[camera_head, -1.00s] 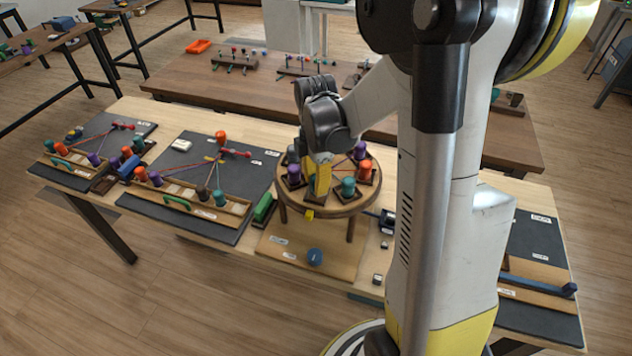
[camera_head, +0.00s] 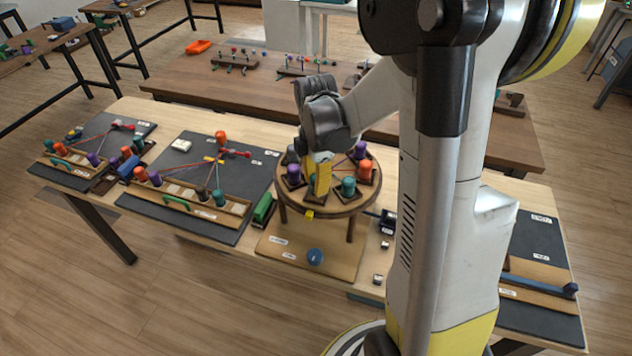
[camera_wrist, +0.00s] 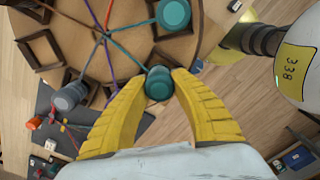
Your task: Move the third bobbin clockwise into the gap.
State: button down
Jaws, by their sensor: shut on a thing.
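The round wooden braiding stand (camera_head: 322,207) carries bobbins in square holders around its rim. In the head view, a purple bobbin (camera_head: 293,174), a teal bobbin (camera_head: 348,186), an orange bobbin (camera_head: 364,168) and another purple bobbin (camera_head: 360,149) show on it. My gripper (camera_head: 320,182) is at the stand's near side, between the front purple and teal bobbins. In the wrist view my yellow fingers (camera_wrist: 158,88) are shut on a dark teal bobbin (camera_wrist: 158,82), whose cord runs to the centre. A second teal bobbin (camera_wrist: 172,14) and a grey-blue bobbin (camera_wrist: 70,96) flank it. An empty square holder (camera_wrist: 40,50) shows.
Dark mats with other bobbin racks (camera_head: 190,195) lie to the left, and a green block (camera_head: 263,207) stands close to the stand's left side.

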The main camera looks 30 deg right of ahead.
jog(key=shift+f+b, duration=0.8)
dwell(0.5)
jog(key=c, duration=1.1)
grip_release()
notch_tip(320, 180, up, 12)
jog(key=shift+r, duration=0.1)
jog(key=shift+s+a+f+m+t+b, duration=0.7)
jog(key=shift+s+a+m+t+b, duration=0.4)
jog(key=shift+s+a+m, duration=1.3)
jog(key=shift+s+a+f+m+t+b, duration=0.75)
jog(key=shift+s+a+m+t, duration=0.9)
jog(key=shift+m, duration=1.5)
jog(key=shift+s+a+f+m+t+b, duration=0.6)
jog(key=shift+s+a+m+t+b, duration=0.6)
jog(key=shift+a+m, duration=1.45)
jog(key=shift+s+d+g, duration=0.1)
jog(key=shift+s+g, duration=0.1)
jog(key=shift+g, duration=0.15)
